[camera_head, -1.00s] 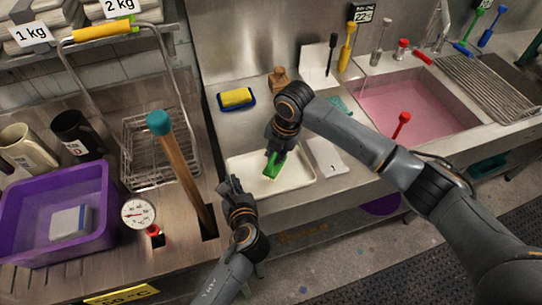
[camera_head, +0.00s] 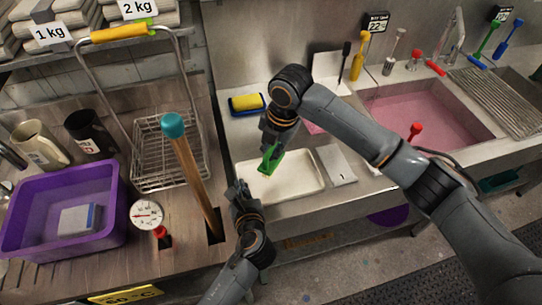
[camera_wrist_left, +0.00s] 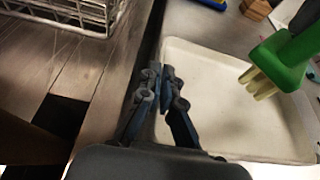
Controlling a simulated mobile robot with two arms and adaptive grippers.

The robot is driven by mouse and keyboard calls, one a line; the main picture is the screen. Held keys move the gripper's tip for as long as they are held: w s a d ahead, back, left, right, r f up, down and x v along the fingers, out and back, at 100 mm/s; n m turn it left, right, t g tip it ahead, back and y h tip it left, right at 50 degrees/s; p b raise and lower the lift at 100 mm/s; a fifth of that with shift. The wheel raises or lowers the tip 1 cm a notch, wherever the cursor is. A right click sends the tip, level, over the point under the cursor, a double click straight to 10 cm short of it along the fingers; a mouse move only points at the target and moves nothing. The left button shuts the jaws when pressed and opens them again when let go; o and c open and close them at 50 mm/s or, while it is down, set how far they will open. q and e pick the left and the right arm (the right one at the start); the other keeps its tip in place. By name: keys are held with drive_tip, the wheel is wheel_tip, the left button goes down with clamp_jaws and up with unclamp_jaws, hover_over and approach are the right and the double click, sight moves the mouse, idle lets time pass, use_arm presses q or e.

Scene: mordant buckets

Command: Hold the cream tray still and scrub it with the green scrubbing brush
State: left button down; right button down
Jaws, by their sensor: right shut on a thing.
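The cream tray (camera_head: 297,178) lies on the steel counter near its front edge; it also shows in the left wrist view (camera_wrist_left: 225,115). My right gripper (camera_head: 273,146) is shut on the green scrubbing brush (camera_head: 270,159), above the left back part of the tray. In the left wrist view the brush (camera_wrist_left: 280,62) points its pale bristles down at the tray; whether they touch is unclear. My left gripper (camera_head: 238,188) is at the tray's left rim. Its fingertips (camera_wrist_left: 160,74) are close together there; whether they pinch the rim is unclear.
A yellow sponge in a blue dish (camera_head: 247,103) sits behind the tray. A white card (camera_head: 337,164) lies right of it, before the pink-filled sink (camera_head: 430,110). A teal-topped wooden stick (camera_head: 190,170), wire basket (camera_head: 165,150) and purple bin (camera_head: 65,240) stand left.

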drive_tip(key=shift+r, duration=0.95)
use_arm(q)
drive_tip(key=c, duration=1.4)
unclamp_jaws()
drive_tip(key=shift+c, duration=0.2)
drive_tip(key=v, duration=1.2)
